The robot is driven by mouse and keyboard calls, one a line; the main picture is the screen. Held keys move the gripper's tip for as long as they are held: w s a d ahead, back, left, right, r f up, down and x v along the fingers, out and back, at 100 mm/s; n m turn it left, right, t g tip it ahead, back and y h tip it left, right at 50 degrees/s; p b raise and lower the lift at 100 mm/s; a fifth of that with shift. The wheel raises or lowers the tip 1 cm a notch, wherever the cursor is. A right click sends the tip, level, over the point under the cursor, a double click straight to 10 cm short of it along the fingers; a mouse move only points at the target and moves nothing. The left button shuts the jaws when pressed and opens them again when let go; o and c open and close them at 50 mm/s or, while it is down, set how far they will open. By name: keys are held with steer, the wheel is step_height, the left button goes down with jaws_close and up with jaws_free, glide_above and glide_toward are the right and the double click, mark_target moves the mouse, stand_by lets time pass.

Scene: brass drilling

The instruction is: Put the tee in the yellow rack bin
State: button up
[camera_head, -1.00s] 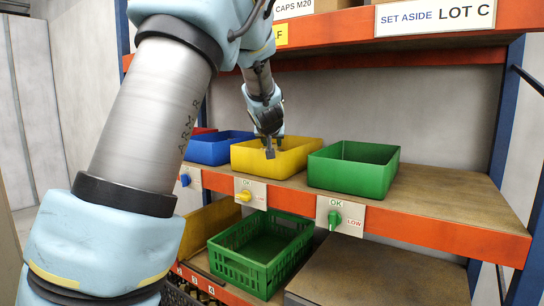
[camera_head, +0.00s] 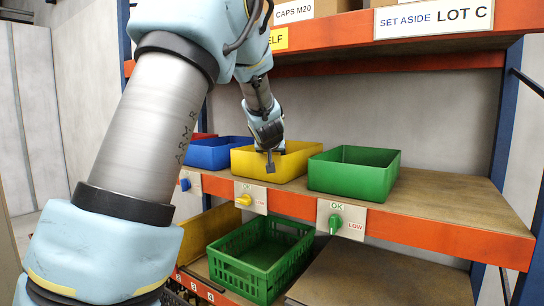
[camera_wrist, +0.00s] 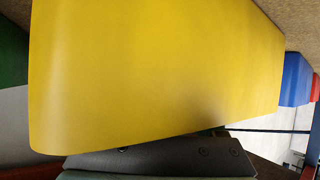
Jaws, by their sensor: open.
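The yellow rack bin (camera_head: 292,163) stands on the shelf between the blue and green bins. In the head view my gripper (camera_head: 270,163) is at its front rim, fingers pointing down and overlapping the front wall in the picture. I cannot tell if it touches the wall. The jaws are open, and I see nothing held between them. In the wrist view a yellow bin wall (camera_wrist: 160,75) fills most of the picture at close range, with a dark gripper part (camera_wrist: 165,160) along the bottom. No tee is visible in either view; the yellow bin's inside is mostly hidden.
A green bin (camera_head: 350,174) stands to the right, a blue bin (camera_head: 218,153) to the left. A yellow knob (camera_head: 244,200) and a green knob (camera_head: 335,222) sit on the shelf front. A green crate (camera_head: 262,255) stands below. The shelf board (camera_head: 440,195) is bare at right.

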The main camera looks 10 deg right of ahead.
steer(key=shift+s+r, duration=0.1)
steer(key=shift+r, duration=0.1)
steer(key=p+v, duration=0.4)
steer(key=v, duration=0.6)
steer(key=shift+s+r, duration=0.2)
steer(key=shift+s+a+r+p, duration=0.1)
steer(key=shift+s+a+p, duration=0.2)
steer(key=shift+s+p, duration=0.25)
